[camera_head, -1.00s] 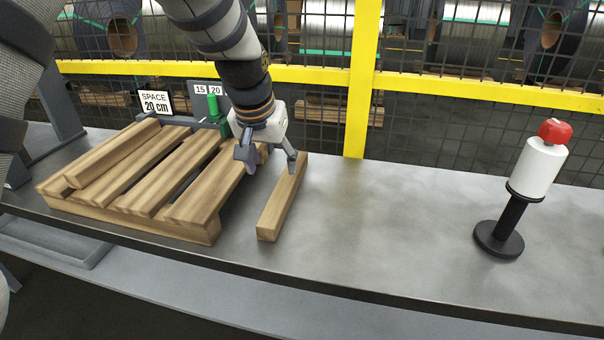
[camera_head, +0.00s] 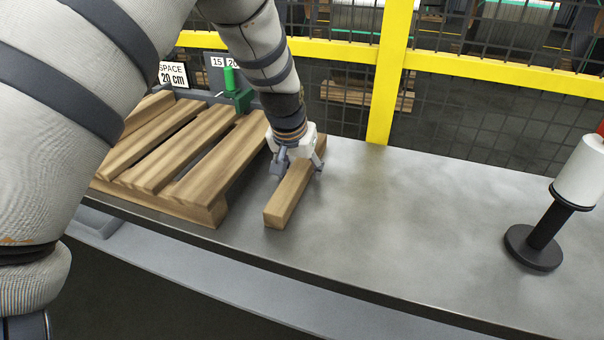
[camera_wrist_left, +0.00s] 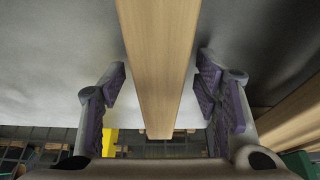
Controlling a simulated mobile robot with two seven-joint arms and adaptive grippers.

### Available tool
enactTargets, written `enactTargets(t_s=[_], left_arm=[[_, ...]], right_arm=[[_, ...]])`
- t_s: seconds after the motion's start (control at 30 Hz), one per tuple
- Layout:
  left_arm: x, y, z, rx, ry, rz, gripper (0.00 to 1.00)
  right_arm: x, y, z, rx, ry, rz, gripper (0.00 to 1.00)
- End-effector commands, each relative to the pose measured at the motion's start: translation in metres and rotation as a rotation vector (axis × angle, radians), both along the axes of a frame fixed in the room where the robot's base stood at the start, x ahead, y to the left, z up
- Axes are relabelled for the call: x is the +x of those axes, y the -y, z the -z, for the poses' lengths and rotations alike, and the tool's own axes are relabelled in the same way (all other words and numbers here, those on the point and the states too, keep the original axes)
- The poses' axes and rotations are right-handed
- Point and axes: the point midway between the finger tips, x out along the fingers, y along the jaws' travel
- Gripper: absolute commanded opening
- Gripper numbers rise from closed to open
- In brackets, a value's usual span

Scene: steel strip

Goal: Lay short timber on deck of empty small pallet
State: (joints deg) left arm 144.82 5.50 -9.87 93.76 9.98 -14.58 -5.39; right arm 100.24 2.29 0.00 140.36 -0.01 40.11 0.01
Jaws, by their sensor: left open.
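The short timber (camera_head: 290,197) lies flat on the grey bench, just right of the small pallet (camera_head: 205,150) and apart from it. My left gripper (camera_head: 298,168) is open, low over the far part of the timber, with a finger on either side. In the left wrist view the timber (camera_wrist_left: 158,60) runs between the two spread fingers (camera_wrist_left: 162,95), with a gap on each side. My right gripper is not in view.
A green post (camera_head: 230,80) and number signs stand behind the pallet, beside a "SPACE 20 cm" sign (camera_head: 173,75). A yellow-railed mesh fence (camera_head: 480,70) runs behind the bench. A white cylinder on a black stand (camera_head: 540,235) is at right. The bench (camera_head: 420,220) between is clear.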

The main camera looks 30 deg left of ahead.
Motion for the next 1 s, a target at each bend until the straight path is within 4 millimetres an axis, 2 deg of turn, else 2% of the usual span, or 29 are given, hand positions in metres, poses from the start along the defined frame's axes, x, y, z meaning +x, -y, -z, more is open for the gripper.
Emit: enactTargets(t_s=[0.1,0.3,0.33,0.37,0.6,0.73,0.87,1.0], left_arm=[[0.001,0.000,-0.005,0.001,0.006,0.000,0.54],[0.001,0.000,-0.005,0.001,0.006,0.000,0.09],[0.001,0.000,-0.005,0.001,0.006,0.000,0.02],[0.000,0.000,-0.005,0.001,0.006,0.000,0.00],[0.001,0.000,-0.005,0.001,0.006,0.000,0.00],[0.002,0.000,-0.016,0.002,0.010,0.001,0.00],[0.001,0.002,-0.044,0.002,0.014,0.003,0.00],[-0.021,0.026,-0.087,0.004,0.024,0.005,0.00]], right_arm=[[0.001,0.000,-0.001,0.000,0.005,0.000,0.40],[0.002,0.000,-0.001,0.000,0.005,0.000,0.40],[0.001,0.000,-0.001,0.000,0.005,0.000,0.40],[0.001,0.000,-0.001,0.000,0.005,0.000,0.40],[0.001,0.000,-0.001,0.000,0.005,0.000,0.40],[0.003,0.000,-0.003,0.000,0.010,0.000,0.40],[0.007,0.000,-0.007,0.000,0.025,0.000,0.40],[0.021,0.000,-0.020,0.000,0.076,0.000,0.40]])
